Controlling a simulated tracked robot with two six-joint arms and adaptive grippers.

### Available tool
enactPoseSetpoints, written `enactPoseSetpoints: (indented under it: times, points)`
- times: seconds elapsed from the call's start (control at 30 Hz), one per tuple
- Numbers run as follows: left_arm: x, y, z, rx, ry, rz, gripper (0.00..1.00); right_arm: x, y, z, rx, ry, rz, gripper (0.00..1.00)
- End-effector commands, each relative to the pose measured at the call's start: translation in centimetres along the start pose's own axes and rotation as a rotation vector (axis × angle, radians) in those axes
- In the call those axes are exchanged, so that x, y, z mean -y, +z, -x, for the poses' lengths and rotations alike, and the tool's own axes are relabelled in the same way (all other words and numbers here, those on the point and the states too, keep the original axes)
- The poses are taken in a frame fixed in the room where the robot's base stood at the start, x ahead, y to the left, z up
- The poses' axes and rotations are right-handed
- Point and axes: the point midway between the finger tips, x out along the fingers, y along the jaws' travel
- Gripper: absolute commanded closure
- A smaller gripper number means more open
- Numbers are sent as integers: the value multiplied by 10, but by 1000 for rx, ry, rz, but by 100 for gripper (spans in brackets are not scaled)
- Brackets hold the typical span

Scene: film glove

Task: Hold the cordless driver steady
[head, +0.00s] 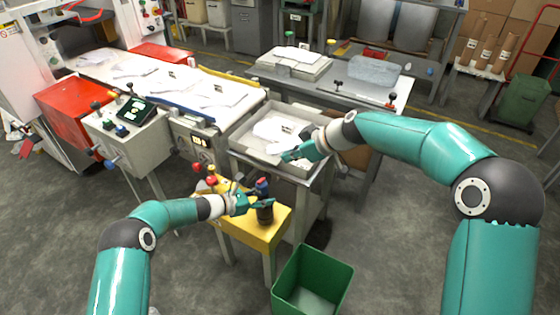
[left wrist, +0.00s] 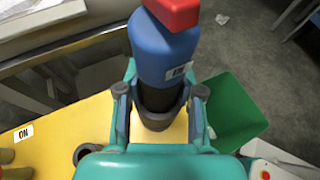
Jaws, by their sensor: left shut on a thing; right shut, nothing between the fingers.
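The cordless driver appears to be the blue and dark upright piece (head: 262,187) on the yellow table. In the left wrist view it is a blue body (left wrist: 165,50) with a red top and a dark lower part in a dark ring. My left gripper (head: 262,203) is shut on it, with one finger on each side in the left wrist view (left wrist: 160,98). The fingers partly hide its lower part in the head view. My right gripper (head: 296,153) is shut and empty, over the grey tray (head: 240,147) holding white film pieces (head: 272,127).
The yellow table (head: 275,232) also holds red-topped items (head: 211,180) left of my left gripper. A green bin (head: 313,282) stands on the floor in front. A control box (head: 128,135) and conveyor (head: 205,100) stand behind left. Floor is free at right.

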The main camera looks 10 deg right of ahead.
Motion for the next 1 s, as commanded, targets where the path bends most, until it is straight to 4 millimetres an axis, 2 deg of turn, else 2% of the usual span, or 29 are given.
enactPoseSetpoints:
  times: [0.43, 0.47, 0.6, 0.63, 1.0]
  points:
    - [0, -2, 0, -3, 1, 2, 100, -1, 0, 4, 0, 1, 0, 100]
    - [0, -2, 0, -3, 1, 2, 60, -1, 0, 4, 0, 1, 0, 100]
    - [0, -2, 0, -3, 1, 1, 37, -1, 0, 4, 0, 1, 0, 100]
    - [0, -2, 0, -3, 1, 1, 34, -1, 0, 4, 0, 1, 0, 100]
    - [-1, -1, 4, -2, 2, 1, 34, -1, 0, 4, 0, 1, 0, 100]
